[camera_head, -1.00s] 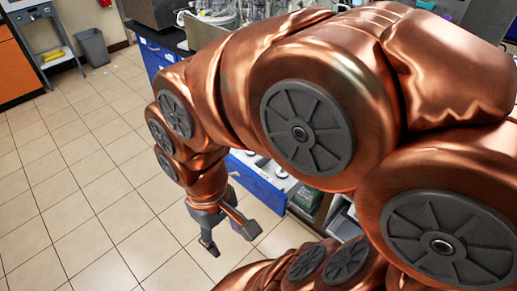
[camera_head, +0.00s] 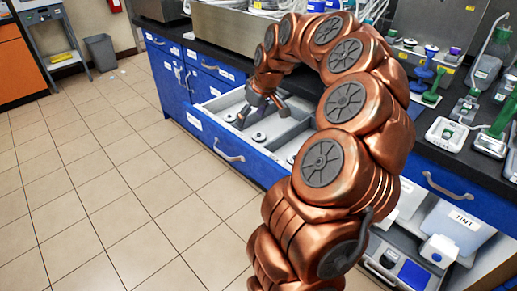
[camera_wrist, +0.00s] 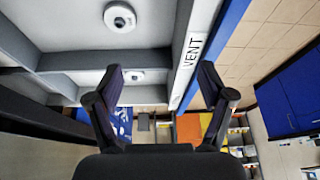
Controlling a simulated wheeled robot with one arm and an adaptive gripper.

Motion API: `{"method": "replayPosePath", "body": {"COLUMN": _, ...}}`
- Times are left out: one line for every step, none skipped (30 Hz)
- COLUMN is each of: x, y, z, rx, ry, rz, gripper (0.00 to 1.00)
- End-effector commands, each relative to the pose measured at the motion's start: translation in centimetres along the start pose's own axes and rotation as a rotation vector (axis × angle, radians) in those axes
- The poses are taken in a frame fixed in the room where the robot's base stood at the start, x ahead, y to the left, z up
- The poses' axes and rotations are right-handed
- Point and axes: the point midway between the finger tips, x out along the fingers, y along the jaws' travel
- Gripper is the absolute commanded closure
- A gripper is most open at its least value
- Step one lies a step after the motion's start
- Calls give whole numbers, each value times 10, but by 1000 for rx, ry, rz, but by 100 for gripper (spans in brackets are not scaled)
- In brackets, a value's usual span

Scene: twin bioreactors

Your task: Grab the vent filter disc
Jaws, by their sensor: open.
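White vent filter discs with dark centres lie in separate compartments of an open drawer (camera_head: 205,108). One disc (camera_head: 258,137) shows just below my gripper (camera_head: 262,118) in the head view. In the wrist view, one disc (camera_wrist: 120,17) is at the top, and another disc (camera_wrist: 133,76) is farther down, between my fingers in the picture and nearer the left one. My gripper (camera_wrist: 160,70) is open and empty, with its fingers spread over the drawer. I cannot tell its exact height above the discs. The drawer's edge bears a "VENT" label (camera_wrist: 192,50).
Grey dividers (camera_wrist: 85,60) split the drawer. The black worktop (camera_head: 455,160) behind holds green-handled tools and bottles. The tiled floor (camera_head: 110,200) at left is clear, apart from a grey bin (camera_head: 101,52).

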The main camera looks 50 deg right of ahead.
Motion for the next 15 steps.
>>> {"method": "replayPosePath", "body": {"x": 12, "y": 20, "z": 8, "rx": 22, "ry": 7, "rz": 13, "gripper": 19}}
{"method": "replayPosePath", "body": {"x": 15, "y": 29, "z": 11, "rx": 28, "ry": 10, "rz": 22, "gripper": 19}}
{"method": "replayPosePath", "body": {"x": 17, "y": 38, "z": 14, "rx": 35, "ry": 13, "rz": 30, "gripper": 19}}
{"method": "replayPosePath", "body": {"x": 19, "y": 44, "z": 17, "rx": 41, "ry": 14, "rz": 34, "gripper": 19}}
{"method": "replayPosePath", "body": {"x": 21, "y": 48, "z": 18, "rx": 45, "ry": 15, "rz": 37, "gripper": 19}}
{"method": "replayPosePath", "body": {"x": 23, "y": 52, "z": 20, "rx": 48, "ry": 15, "rz": 39, "gripper": 19}}
{"method": "replayPosePath", "body": {"x": 25, "y": 54, "z": 21, "rx": 49, "ry": 15, "rz": 40, "gripper": 19}}
{"method": "replayPosePath", "body": {"x": 27, "y": 55, "z": 22, "rx": 49, "ry": 14, "rz": 41, "gripper": 19}}
{"method": "replayPosePath", "body": {"x": 30, "y": 55, "z": 22, "rx": 49, "ry": 13, "rz": 41, "gripper": 19}}
{"method": "replayPosePath", "body": {"x": 33, "y": 55, "z": 22, "rx": 49, "ry": 13, "rz": 41, "gripper": 19}}
{"method": "replayPosePath", "body": {"x": 36, "y": 55, "z": 22, "rx": 48, "ry": 12, "rz": 41, "gripper": 19}}
{"method": "replayPosePath", "body": {"x": 39, "y": 55, "z": 22, "rx": 48, "ry": 11, "rz": 40, "gripper": 19}}
{"method": "replayPosePath", "body": {"x": 42, "y": 55, "z": 22, "rx": 48, "ry": 11, "rz": 40, "gripper": 19}}
{"method": "replayPosePath", "body": {"x": 45, "y": 55, "z": 22, "rx": 48, "ry": 12, "rz": 40, "gripper": 19}}
{"method": "replayPosePath", "body": {"x": 47, "y": 55, "z": 22, "rx": 48, "ry": 13, "rz": 41, "gripper": 19}}
